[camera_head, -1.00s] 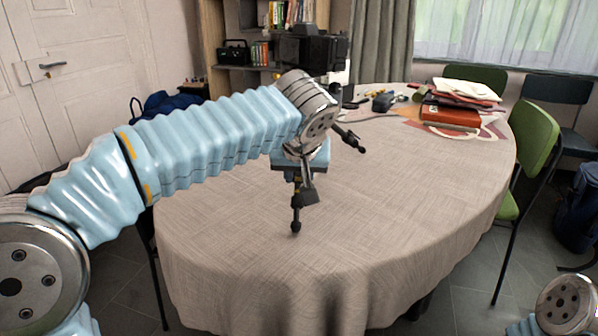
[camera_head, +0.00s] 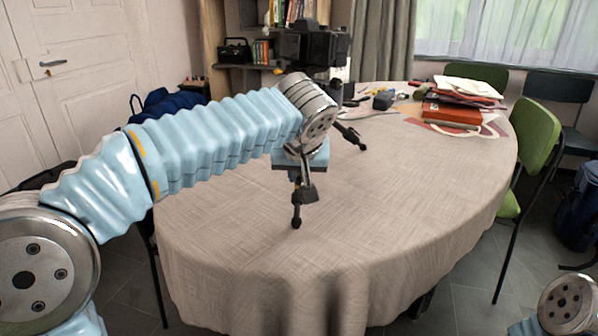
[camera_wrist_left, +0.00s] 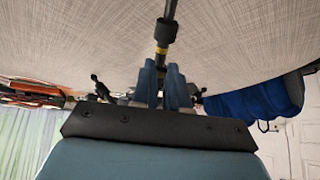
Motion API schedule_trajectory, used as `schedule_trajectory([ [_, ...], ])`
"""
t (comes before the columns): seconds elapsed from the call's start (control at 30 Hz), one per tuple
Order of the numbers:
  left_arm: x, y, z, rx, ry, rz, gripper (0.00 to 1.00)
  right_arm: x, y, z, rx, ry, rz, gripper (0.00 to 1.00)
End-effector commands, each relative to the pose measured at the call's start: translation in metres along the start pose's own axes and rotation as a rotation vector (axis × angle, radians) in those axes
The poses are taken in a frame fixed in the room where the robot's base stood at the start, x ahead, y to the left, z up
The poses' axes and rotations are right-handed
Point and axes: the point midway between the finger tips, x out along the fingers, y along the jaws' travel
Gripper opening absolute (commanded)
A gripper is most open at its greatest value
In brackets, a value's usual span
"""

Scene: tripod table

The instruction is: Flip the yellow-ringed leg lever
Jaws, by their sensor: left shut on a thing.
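A tripod with a black camera (camera_head: 312,48) on top stands on the round table (camera_head: 400,190), partly hidden behind my left wrist. Its near leg (camera_head: 297,212) comes down below my left gripper (camera_head: 303,178) to a dark foot on the cloth. Another leg (camera_head: 350,135) reaches out to the right. In the left wrist view, the yellow ring (camera_wrist_left: 162,50) shows on the near leg just beyond the fingertips. My left gripper (camera_wrist_left: 166,82) is shut on the leg lever there; the fingers hide the lever itself. My right gripper is out of view.
Books and papers (camera_head: 455,108) lie at the table's back right, with small tools (camera_head: 385,100) beside them. A green chair (camera_head: 535,135) stands at the right. The table's front and right are clear. Part of my right arm shows at the lower right.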

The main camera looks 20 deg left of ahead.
Motion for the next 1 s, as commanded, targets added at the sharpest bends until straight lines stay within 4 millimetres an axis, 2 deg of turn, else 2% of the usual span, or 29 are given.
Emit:
schedule_trajectory([
  [1.0, -0.011, 0.000, -0.008, 0.000, 0.003, 0.002, 0.04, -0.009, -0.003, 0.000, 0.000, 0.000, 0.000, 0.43],
])
